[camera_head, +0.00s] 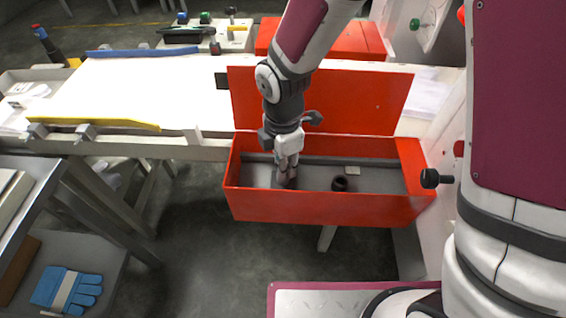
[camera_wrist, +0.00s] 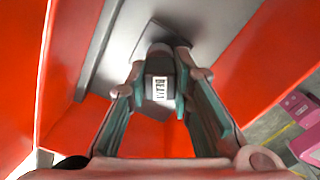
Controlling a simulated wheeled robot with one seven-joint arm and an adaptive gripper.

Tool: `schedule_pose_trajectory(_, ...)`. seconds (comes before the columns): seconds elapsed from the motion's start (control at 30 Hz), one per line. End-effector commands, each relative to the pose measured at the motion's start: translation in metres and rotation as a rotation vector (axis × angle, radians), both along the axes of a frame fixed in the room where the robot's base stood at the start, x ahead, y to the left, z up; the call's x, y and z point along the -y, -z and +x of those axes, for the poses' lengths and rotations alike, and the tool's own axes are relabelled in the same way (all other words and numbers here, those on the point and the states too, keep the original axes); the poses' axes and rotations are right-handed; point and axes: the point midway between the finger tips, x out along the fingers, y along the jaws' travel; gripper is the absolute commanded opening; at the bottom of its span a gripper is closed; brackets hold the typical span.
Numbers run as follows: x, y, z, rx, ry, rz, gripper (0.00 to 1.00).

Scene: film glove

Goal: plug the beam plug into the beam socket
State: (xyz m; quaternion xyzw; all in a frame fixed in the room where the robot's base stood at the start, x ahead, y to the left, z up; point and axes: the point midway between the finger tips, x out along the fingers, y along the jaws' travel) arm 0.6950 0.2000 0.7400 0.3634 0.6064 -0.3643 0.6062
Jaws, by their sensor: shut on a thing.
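My gripper (camera_head: 287,183) reaches down into the left part of an open red box (camera_head: 330,208). In the wrist view my gripper (camera_wrist: 161,58) has its fingers closed on a grey block, which I take to be the beam plug (camera_wrist: 158,105). The block carries a white label that seems to read BEAM. In the head view my fingers hide the plug. A dark, round, ring-topped piece (camera_head: 339,184) stands on the box floor to the right of my gripper, apart from it. A small pale tag lies behind it. I cannot tell whether this piece is the beam socket.
The box's raised red lid (camera_head: 360,102) stands behind my arm, and its walls enclose my gripper. A black knob (camera_head: 432,179) sticks out at the right end. A white table (camera_head: 140,85) extends to the left. A blue glove (camera_head: 68,290) lies on a lower shelf.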

Motion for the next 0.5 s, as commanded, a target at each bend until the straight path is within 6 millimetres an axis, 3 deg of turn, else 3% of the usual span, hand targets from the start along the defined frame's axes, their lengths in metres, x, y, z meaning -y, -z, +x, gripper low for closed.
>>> schedule_pose_trajectory(0.5,-0.0001,0.0078,0.0002,0.000,0.001,0.000,0.02)
